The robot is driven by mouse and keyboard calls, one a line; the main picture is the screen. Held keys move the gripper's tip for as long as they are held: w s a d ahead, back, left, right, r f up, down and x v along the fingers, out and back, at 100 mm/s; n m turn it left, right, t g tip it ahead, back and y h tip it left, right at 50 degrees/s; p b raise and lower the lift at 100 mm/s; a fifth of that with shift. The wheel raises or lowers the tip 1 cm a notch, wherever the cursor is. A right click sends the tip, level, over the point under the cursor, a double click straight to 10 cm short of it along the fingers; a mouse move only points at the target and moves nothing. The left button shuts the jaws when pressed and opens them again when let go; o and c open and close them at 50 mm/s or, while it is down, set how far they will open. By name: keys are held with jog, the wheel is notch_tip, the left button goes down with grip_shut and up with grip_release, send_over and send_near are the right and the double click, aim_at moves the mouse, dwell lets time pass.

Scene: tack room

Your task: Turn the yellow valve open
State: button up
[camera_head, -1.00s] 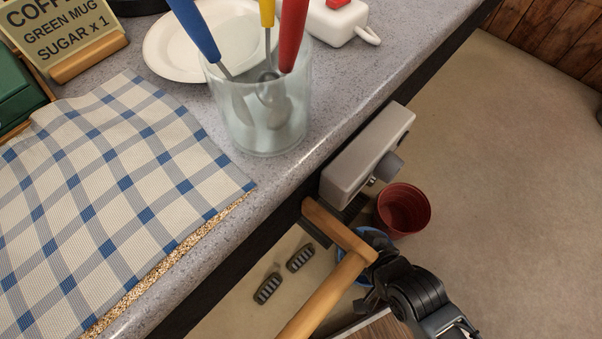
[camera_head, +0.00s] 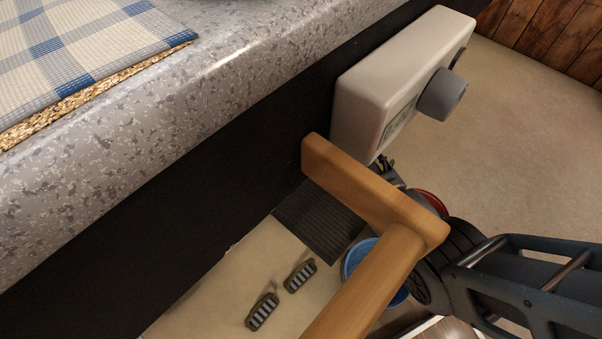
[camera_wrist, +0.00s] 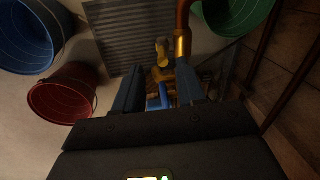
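In the wrist view, a yellow valve handle (camera_wrist: 162,48) shows beyond my gripper, by a copper pipe (camera_wrist: 182,30) with a brass fitting. A blue handle (camera_wrist: 160,98) shows lower, in the gap between the fingers. My gripper (camera_wrist: 160,68) is open, its two dark fingers apart on either side of the gap, with nothing visibly held. The yellow handle appears just past the fingertips; contact cannot be made out in the dim light. In the head view the valve is hidden, and my gripper's fingers are not clearly seen behind the wooden bar.
A wooden bar (camera_head: 365,190) juts from the counter (camera_head: 150,110) close to my arm. A white box with a grey knob (camera_head: 400,70) is on the counter's side. Blue (camera_wrist: 25,35), red (camera_wrist: 65,95) and green (camera_wrist: 232,12) buckets surround the valve area. Brushes (camera_head: 263,312) lie on the floor.

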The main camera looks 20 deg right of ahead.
jog(key=shift+w+d, duration=0.1)
jog(key=shift+w, duration=0.15)
jog(key=shift+f+b, duration=0.3)
jog(key=f+b, duration=0.1)
jog(key=f, duration=0.1)
jog(key=f+b, duration=0.1)
jog(key=f, duration=0.1)
jog(key=w+f+b, duration=0.1)
jog(key=f, duration=0.1)
jog(key=shift+a+f, duration=0.2)
jog(key=shift+f, duration=0.2)
jog(key=shift+c, duration=0.5)
jog(key=shift+s, duration=0.1)
grip_shut()
